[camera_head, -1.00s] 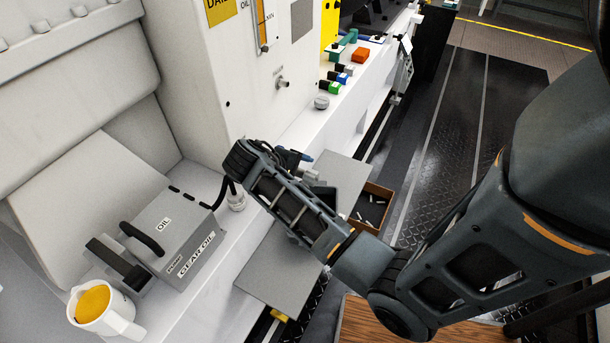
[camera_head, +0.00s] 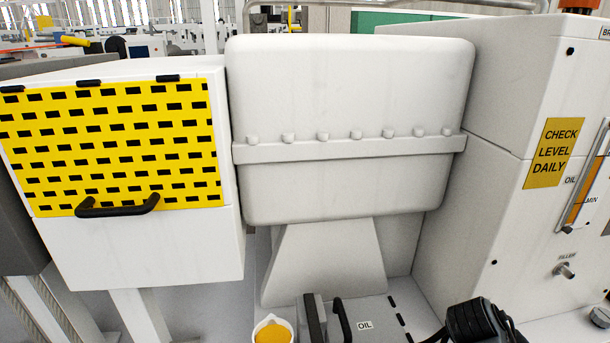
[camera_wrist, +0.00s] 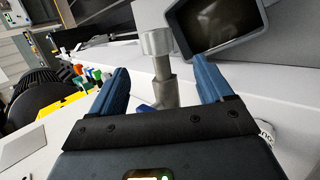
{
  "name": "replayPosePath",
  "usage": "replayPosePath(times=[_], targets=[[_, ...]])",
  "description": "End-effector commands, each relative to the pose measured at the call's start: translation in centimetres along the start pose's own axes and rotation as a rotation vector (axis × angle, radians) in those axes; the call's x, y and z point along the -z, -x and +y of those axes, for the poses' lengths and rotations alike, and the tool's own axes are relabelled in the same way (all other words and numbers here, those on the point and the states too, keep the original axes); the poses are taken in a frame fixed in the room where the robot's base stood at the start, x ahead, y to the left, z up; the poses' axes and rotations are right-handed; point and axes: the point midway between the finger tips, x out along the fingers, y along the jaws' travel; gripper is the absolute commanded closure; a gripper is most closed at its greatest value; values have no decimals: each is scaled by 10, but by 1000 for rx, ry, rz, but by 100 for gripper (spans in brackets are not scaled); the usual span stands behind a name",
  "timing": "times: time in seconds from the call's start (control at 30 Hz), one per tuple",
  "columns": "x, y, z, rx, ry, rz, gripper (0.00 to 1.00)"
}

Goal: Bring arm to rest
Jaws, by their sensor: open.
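My gripper (camera_wrist: 162,75) shows in the wrist view with its two blue fingers apart and nothing held between them. A grey upright pipe fitting with a round cap (camera_wrist: 158,42) stands beyond the fingers, seen through the gap. I cannot tell its exact distance from the fingers. In the head view only a dark part of my arm (camera_head: 475,322) shows at the bottom edge, right of the grey oil box (camera_head: 372,312). The gripper itself is not clear there.
A white jug with yellow content (camera_head: 272,332) stands left of the oil box. A white machine housing (camera_head: 345,120), a yellow perforated guard (camera_head: 110,145) and a white cabinet with an oil gauge (camera_head: 500,150) rise behind. Coloured items (camera_wrist: 95,78) lie left in the wrist view.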

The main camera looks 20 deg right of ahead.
Motion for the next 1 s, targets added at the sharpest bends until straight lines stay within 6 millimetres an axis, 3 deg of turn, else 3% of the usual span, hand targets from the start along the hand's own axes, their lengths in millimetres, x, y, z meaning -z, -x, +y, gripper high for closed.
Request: replayPosePath(times=[0.27,0.47,0.73,1.0], targets=[[-19,-16,-44,8,80,240,20],[-46,-9,-88,72,137,522,20],[-105,36,-133,247,148,886,20],[-180,111,-139,485,66,1192,20]])
